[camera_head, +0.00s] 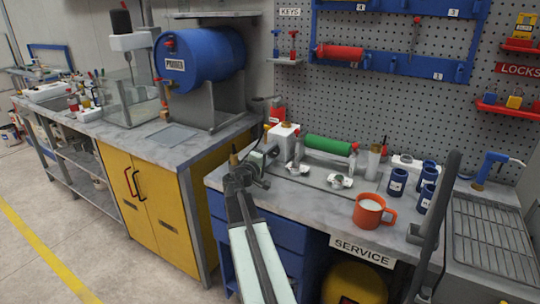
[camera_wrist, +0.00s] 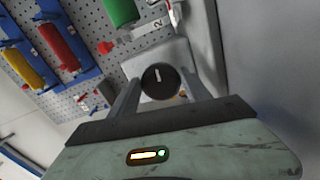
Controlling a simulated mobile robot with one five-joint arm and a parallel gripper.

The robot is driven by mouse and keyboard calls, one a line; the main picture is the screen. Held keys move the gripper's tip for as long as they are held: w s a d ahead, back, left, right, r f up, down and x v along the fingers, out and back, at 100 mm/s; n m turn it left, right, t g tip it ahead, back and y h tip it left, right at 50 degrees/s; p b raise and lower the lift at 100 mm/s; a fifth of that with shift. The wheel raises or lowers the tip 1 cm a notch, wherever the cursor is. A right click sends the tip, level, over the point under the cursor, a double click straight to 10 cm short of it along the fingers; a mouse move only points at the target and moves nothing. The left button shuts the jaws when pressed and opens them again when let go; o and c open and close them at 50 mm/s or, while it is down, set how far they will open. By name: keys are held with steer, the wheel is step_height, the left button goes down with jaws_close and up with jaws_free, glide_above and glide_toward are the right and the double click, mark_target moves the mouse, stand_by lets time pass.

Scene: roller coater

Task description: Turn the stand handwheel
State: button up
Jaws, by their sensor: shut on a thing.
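The stand handwheel (camera_wrist: 161,82) is a round black knob with a white pointer mark, seen face-on in the wrist view. It sits on the pale block of the stand (camera_wrist: 172,58), marked with a 2. My gripper (camera_wrist: 160,92) has one finger on each side of the handwheel and is shut on it. In the head view my gripper (camera_head: 256,164) is at the left end of the stand (camera_head: 284,137), and the handwheel is mostly hidden there. The stand carries a green roller (camera_head: 328,145), whose lower end also shows in the wrist view (camera_wrist: 120,12).
A blue drum (camera_head: 200,60) stands at left. A pegboard (camera_head: 390,105) rises behind. The floor (camera_head: 60,235) at left is clear.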

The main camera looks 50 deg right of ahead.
steer(key=shift+d+m, duration=0.1)
steer(key=shift+m, duration=1.1)
steer(key=o, duration=1.4)
steer(key=shift+c, duration=0.2)
steer(key=v, duration=0.7)
steer(key=shift+s+a+f, duration=0.1)
steer(key=shift+a, duration=0.3)
